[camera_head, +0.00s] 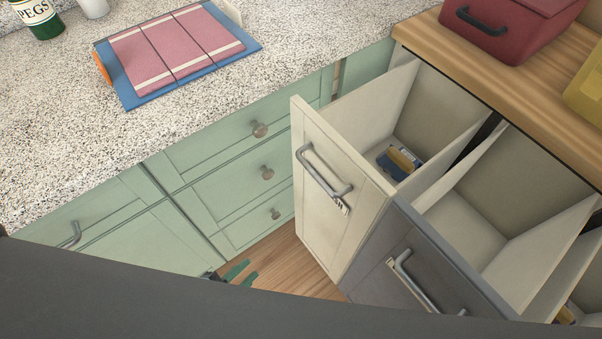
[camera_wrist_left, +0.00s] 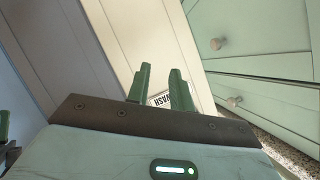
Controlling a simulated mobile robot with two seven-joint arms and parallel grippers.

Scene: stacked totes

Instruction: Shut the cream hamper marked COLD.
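The cream hamper (camera_head: 330,205) is pulled out in the head view, with a grey bar handle and a small label (camera_head: 341,207) on its front. A blue and tan box lies inside. The label is too small to read there. In the wrist view a label (camera_wrist_left: 160,101) on a pale front reads WASH upside down, partly covered by a finger. My left gripper (camera_head: 241,272) is low in front of the cream front; its two green fingers (camera_wrist_left: 160,75) are apart with nothing between them. A green finger-like part, seemingly my right gripper (camera_wrist_left: 4,126), shows at the left edge.
A grey hamper (camera_head: 418,262) is also pulled out, right beside the cream one. Green drawers (camera_head: 225,155) with knobs stand to the left under the speckled counter (camera_head: 120,150). A wooden top (camera_head: 540,90) bears red and yellow boxes. Wood floor is free in front.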

